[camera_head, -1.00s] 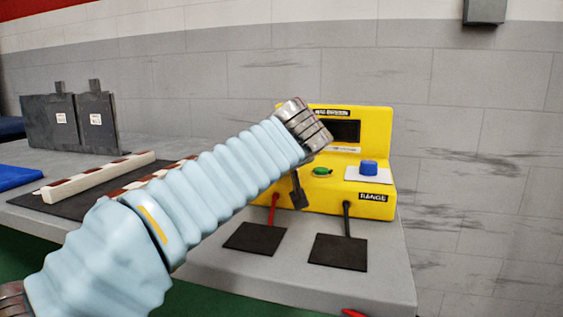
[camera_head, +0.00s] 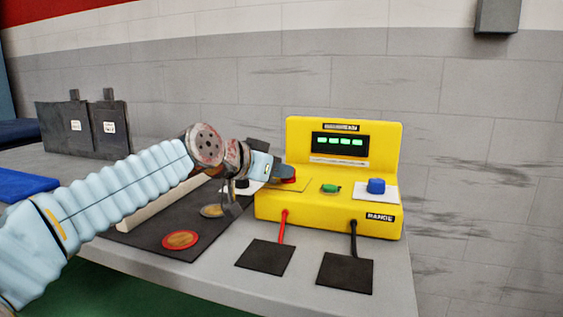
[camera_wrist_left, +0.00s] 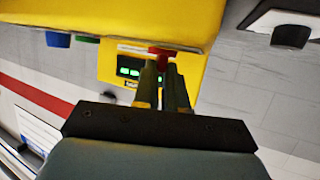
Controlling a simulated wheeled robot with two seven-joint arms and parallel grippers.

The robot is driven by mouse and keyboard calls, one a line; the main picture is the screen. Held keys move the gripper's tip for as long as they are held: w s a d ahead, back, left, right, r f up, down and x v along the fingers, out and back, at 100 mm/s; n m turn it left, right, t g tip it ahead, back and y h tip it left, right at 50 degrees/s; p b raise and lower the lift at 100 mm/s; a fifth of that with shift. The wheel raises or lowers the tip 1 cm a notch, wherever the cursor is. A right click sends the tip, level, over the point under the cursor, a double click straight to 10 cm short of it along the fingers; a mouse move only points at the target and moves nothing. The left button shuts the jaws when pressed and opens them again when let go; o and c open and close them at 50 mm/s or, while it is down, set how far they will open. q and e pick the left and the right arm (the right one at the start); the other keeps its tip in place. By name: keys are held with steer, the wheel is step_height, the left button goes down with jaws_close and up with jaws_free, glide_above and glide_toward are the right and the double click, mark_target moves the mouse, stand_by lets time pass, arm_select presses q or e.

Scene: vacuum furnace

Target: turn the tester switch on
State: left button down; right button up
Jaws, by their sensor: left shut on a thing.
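The yellow tester (camera_head: 330,212) stands on the grey table. Its display (camera_head: 340,144) is lit with green digits. The red switch (camera_head: 289,180) is at the left of its top ledge, mostly covered by my left gripper (camera_head: 283,172). In the left wrist view the red switch (camera_wrist_left: 160,52) is at the tips of my left gripper (camera_wrist_left: 163,68), whose fingers are close together on it. The lit display (camera_wrist_left: 128,71) also shows there, upside down. My right gripper is not in view.
A green button (camera_head: 330,188) and a blue knob (camera_head: 376,186) are right of the switch. Red and black leads run to two dark pads (camera_head: 265,254) (camera_head: 344,273) in front. A dark mat (camera_head: 150,240) with round discs (camera_head: 181,239) lies left.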

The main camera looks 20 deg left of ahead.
arm_select(q)
steer(key=shift+w+a+f+m+g+h, duration=0.1)
steer(key=shift+a+f+m+g+h, duration=0.15)
steer(key=shift+m+h, duration=0.25)
steer(key=shift+d+g, duration=0.15)
steer(key=shift+g, duration=0.1)
steer(key=c, duration=1.2)
jaws_free()
steer(key=shift+f, duration=0.1)
steer(key=v, duration=1.4)
steer(key=shift+b, duration=0.35)
